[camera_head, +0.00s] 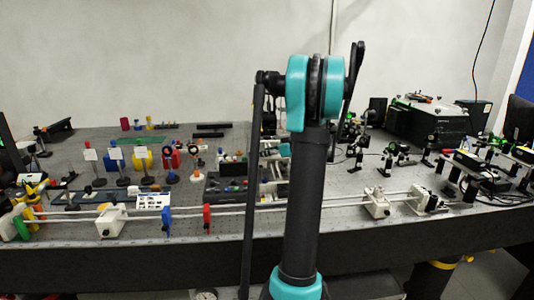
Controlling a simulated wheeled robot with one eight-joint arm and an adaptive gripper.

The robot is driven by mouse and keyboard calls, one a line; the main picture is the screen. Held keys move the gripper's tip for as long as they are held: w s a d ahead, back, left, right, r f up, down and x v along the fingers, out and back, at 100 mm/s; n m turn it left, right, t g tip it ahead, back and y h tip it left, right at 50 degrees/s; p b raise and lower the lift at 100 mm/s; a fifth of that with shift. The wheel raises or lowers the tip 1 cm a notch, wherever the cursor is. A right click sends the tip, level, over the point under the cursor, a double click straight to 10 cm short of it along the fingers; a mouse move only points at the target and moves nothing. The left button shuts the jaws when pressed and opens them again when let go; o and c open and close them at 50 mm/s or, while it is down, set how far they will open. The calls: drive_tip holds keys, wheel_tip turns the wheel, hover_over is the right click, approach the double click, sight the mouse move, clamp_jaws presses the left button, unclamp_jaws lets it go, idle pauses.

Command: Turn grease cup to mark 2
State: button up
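I cannot make out a grease cup or a numbered mark at this size. Two pale rods (255,207) run along the front of the bench. They carry a white block (111,221) at the left, a blue disc (166,221), a red disc (207,218) and white blocks (377,203) at the right. My arm stands upright in the middle, teal and dark, and hides part of the rods and bench. My gripper is not visible.
A dark perforated bench top (240,225) fills the middle. Several small posts with cards and coloured discs (141,158) stand at the left. A black instrument box (434,122) and several optical mounts (388,160) stand at the right. A pale wall is behind.

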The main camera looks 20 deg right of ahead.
clamp_jaws()
drive_tip(key=shift+h, duration=0.3)
drive_tip(key=m+h, duration=0.2)
drive_tip(key=a+m+t+h, duration=0.1)
drive_tip(key=m+h, duration=0.1)
drive_tip(key=shift+s+t, duration=0.15)
drive_tip(key=shift+t, duration=0.15)
drive_tip(key=shift+a+m+h, duration=0.1)
drive_tip(key=shift+m+h, duration=0.9)
drive_tip(key=shift+h, duration=0.4)
drive_tip(key=shift+o, duration=0.4)
unclamp_jaws()
